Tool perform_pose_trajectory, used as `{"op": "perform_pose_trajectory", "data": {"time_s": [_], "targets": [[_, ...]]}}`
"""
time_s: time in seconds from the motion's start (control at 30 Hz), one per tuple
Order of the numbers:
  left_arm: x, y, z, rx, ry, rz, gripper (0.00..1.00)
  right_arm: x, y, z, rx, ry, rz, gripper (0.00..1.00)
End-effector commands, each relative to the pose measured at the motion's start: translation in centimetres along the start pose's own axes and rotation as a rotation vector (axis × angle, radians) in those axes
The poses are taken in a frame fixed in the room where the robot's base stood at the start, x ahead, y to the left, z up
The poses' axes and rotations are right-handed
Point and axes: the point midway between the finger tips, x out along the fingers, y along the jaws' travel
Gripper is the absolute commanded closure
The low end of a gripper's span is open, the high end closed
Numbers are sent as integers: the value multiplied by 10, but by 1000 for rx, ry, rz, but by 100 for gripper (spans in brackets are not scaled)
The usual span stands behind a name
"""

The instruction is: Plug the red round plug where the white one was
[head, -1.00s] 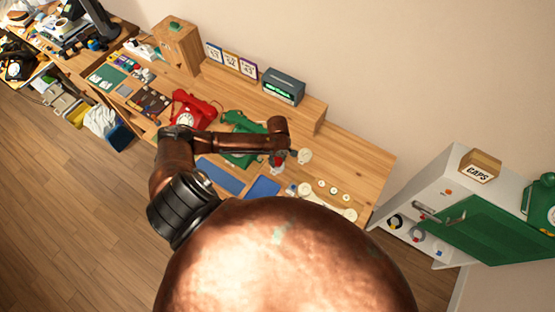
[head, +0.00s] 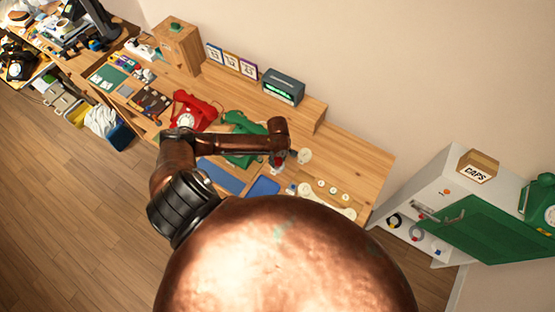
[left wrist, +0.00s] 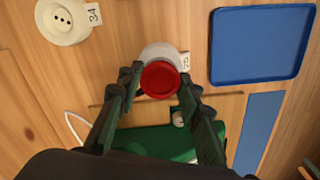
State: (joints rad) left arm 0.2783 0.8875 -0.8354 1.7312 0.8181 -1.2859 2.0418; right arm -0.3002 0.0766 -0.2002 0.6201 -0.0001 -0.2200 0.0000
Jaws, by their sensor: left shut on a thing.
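My left gripper (left wrist: 159,88) is shut on the red round plug (left wrist: 160,77) in the left wrist view. The plug's red top faces the camera. A round white piece (left wrist: 158,51) with a small number tag, partly hidden, shows right behind the plug. I cannot tell whether the plug touches it or sits in it. A round white socket (left wrist: 62,18) with dark holes and a tag reading 34 is at the upper left, empty. In the head view the left gripper (head: 277,161) is low over the desk, right of the green phone (head: 243,138). My right gripper is out of view.
A blue tray (left wrist: 262,45) lies right of the plug, and a blue mat (left wrist: 257,130) lies below it. A red phone (head: 194,110) stands left of the green one. Several pale round pieces (head: 333,190) lie on the desk at right. A white cabinet (head: 430,192) stands farther right.

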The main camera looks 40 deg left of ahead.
Motion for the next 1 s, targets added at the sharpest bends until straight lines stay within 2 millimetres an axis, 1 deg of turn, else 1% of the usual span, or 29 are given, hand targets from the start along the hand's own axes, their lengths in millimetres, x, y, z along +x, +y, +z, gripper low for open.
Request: {"op": "perform_pose_trajectory", "data": {"time_s": [0.27, 0.77, 0.97, 1.0], "targets": [[2, 0, 0, 0, -1, 0, 87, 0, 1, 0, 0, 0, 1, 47], [13, 0, 0, -1, -1, 1, 87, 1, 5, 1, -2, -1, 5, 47], [13, 0, 0, -1, -1, 1, 87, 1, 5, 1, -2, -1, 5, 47], [13, 0, 0, 0, -1, 1, 67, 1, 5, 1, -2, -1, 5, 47]]}}
